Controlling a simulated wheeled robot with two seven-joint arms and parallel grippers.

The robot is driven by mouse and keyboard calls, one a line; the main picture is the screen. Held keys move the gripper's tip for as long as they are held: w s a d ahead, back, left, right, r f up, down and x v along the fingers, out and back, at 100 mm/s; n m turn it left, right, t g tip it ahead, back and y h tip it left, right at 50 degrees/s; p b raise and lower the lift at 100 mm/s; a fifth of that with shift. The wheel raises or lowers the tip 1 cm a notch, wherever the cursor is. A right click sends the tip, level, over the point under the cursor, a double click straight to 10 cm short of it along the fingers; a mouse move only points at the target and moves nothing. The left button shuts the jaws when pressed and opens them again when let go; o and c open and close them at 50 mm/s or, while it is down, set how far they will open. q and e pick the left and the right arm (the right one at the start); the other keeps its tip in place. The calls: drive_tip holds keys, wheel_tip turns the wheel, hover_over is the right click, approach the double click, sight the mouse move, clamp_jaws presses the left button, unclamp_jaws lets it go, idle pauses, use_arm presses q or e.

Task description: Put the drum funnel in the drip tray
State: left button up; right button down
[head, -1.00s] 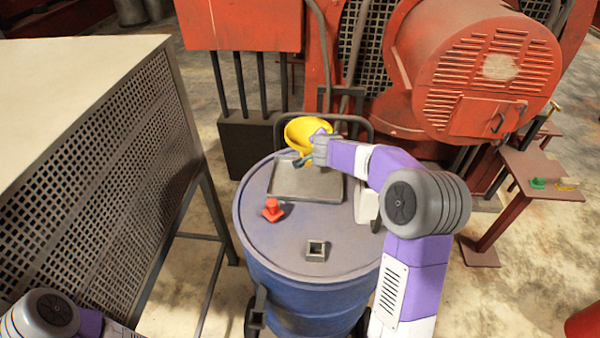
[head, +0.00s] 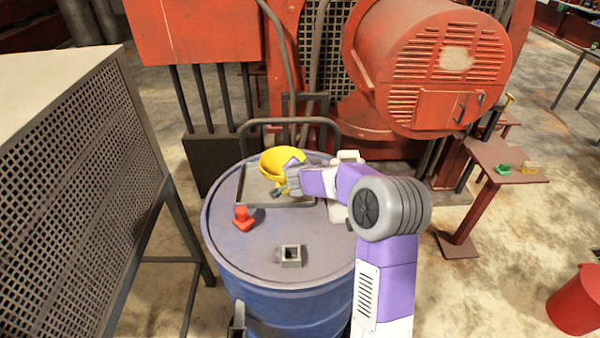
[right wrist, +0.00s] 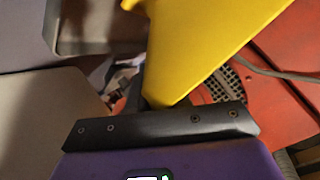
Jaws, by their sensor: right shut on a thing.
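The yellow drum funnel (head: 275,160) is in my right gripper (head: 284,187), mouth end up and tilted. The gripper is shut on it near its narrow lower end. The funnel is in front of or over the back part of the grey drip tray (head: 254,192), which lies flat on the blue drum's lid. I cannot tell whether the funnel touches the tray. In the right wrist view the funnel (right wrist: 210,40) fills the upper middle. My left gripper is not in view.
On the blue drum (head: 285,285) stand a red cone-like piece (head: 242,219), a small square grey block (head: 290,262) and a white container (head: 338,213) close to my right arm. A mesh-sided bench (head: 60,200) stands at left, red machinery (head: 430,75) behind.

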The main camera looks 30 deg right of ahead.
drive_tip(key=shift+f, duration=0.15)
drive_tip(key=c, duration=1.1)
unclamp_jaws()
drive_tip(key=shift+r, duration=0.2)
drive_tip(key=shift+s+a+r, duration=0.15)
drive_tip(key=shift+s+r, duration=0.05)
drive_tip(key=shift+r, duration=0.05)
drive_tip(key=p+v, duration=0.1)
drive_tip(key=v, duration=1)
drive_tip(key=shift+s+a+p, duration=0.15)
drive_tip(key=shift+s+p, duration=0.1)
drive_tip(key=shift+p, duration=0.15)
